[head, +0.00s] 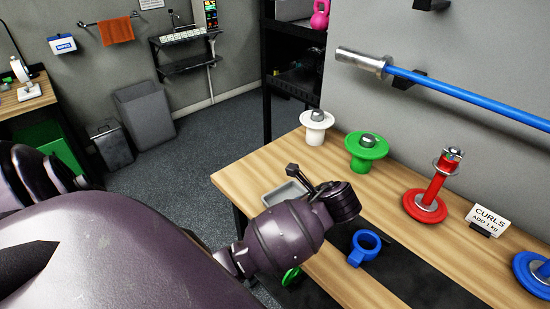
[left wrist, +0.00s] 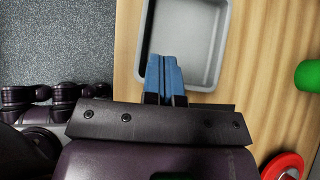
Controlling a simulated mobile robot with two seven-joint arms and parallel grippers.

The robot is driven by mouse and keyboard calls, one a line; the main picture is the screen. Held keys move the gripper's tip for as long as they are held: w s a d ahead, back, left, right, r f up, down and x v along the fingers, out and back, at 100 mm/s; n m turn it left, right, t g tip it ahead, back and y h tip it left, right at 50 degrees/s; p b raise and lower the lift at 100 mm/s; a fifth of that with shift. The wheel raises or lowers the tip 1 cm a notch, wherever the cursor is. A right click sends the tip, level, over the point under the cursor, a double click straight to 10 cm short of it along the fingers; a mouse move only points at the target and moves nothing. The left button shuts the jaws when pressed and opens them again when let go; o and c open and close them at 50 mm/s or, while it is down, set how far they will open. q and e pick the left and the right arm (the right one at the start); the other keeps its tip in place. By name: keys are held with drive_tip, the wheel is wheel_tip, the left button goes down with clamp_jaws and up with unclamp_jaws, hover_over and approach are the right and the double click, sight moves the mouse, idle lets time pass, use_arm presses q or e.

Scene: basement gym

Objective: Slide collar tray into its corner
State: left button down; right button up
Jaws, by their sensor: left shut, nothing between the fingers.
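The collar tray is a shallow grey rectangular tray (head: 270,199) on the wooden bench near its left edge. It also shows in the left wrist view (left wrist: 226,45), cut off by the top; the visible inside looks empty. My left gripper (left wrist: 164,70) is shut and empty. Its blue fingertips overlap the tray's near-left corner in the wrist view; I cannot tell whether they touch it. In the head view my left wrist hides the tray's right part. My right gripper is not in view.
On the bench (head: 262,170) stand a white weight holder (head: 316,132), a green one (head: 366,158) and a red post (head: 435,190). A "CURLS" card (head: 488,217) stands to the right. A blue barbell (head: 470,97) hangs on the wall.

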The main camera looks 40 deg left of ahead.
sight(268, 198)
use_arm(q)
drive_tip(key=shift+w+a+f, duration=0.1)
drive_tip(key=shift+a+f, duration=0.2)
drive_tip(key=shift+a, duration=0.15)
drive_tip(key=x, duration=0.8)
drive_tip(key=shift+a+f, duration=0.15)
drive_tip(key=shift+f, duration=0.05)
drive_tip(key=a, duration=0.3)
drive_tip(key=shift+w+f, duration=0.1)
drive_tip(key=shift+w, duration=0.15)
drive_tip(key=shift+w+a, duration=0.1)
drive_tip(key=shift+a, duration=0.5)
